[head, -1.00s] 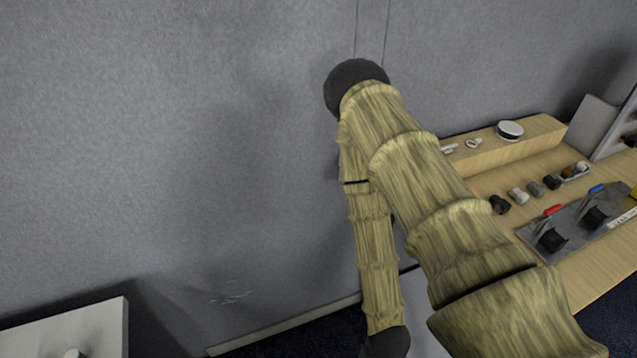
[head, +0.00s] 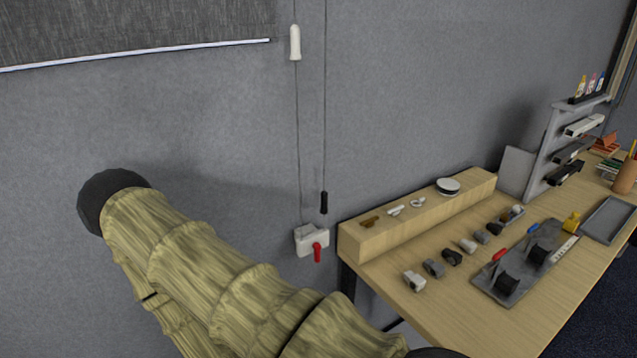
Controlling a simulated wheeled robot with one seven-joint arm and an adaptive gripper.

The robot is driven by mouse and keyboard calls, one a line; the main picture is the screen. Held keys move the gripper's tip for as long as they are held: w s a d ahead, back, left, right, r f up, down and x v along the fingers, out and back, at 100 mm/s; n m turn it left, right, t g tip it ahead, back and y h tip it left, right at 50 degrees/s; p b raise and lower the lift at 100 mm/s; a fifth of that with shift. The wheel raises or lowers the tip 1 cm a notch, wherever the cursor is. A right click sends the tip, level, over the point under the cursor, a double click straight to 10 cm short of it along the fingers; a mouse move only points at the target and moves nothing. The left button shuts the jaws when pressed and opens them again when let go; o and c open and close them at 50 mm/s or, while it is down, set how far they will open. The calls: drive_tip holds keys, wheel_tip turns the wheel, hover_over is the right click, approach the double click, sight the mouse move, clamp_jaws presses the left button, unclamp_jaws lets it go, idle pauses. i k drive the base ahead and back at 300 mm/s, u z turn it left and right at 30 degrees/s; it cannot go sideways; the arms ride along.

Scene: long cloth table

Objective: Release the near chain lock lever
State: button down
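A white chain lock (head: 307,240) is fixed to the grey wall just left of the table. Its red lever (head: 317,253) hangs downward at its lower right. A thin chain (head: 298,140) runs down the wall to the lock. My arm crosses the lower left of the head view, to the left of and below the lock and apart from it in the picture. My gripper is out of view, so its opening does not show.
The wooden table (head: 440,315) carries a raised block (head: 420,222), several small fittings and a grey tray (head: 490,285) with red and blue handles. A dark-tipped cord (head: 324,203) hangs beside the chain. A dark blind (head: 130,30) is at upper left.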

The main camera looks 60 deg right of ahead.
sight(317, 247)
drive_tip(key=k, duration=1)
drive_tip(key=z, duration=1.4)
